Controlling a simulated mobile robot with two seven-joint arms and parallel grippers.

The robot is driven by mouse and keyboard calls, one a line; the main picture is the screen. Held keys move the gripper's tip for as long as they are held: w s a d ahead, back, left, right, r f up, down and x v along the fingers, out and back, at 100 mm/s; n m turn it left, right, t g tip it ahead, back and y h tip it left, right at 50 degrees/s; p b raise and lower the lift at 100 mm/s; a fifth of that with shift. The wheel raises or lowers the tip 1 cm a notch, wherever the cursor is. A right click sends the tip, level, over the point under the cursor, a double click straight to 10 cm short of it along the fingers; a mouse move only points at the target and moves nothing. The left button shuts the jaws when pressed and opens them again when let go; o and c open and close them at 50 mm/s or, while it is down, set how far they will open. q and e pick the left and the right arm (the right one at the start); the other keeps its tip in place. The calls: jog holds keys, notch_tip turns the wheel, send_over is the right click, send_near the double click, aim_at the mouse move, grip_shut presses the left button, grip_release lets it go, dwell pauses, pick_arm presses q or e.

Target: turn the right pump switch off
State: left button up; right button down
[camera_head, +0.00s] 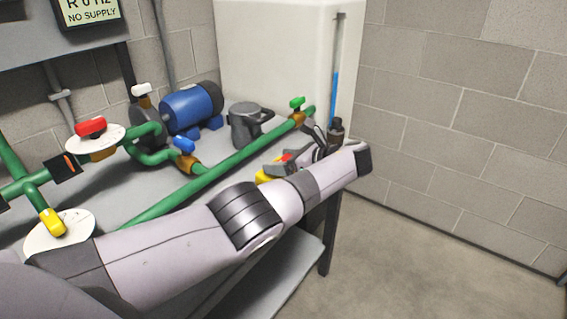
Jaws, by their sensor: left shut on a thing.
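A yellow switch housing (264,177), which I take for the right pump switch, sits at the front right of the grey bench, largely hidden behind my left arm. A small red part (287,157) shows between the grey fingers above it. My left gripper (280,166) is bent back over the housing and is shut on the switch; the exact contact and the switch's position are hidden. My right gripper is out of view.
Green pipes carry a red valve handle (90,127), a yellow handle (52,222), a blue handle (184,145) and a green handle (297,103). A blue pump motor (190,107) stands behind. A white tank (280,50) blocks the back; floor (450,250) at right is clear.

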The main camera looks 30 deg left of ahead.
pick_arm(q)
jog(key=o, duration=1)
jog(key=shift+c, duration=0.2)
jog(key=shift+d+r, duration=0.15)
jog(key=shift+d, duration=0.2)
jog(key=v, duration=0.6)
jog(key=shift+d, duration=0.2)
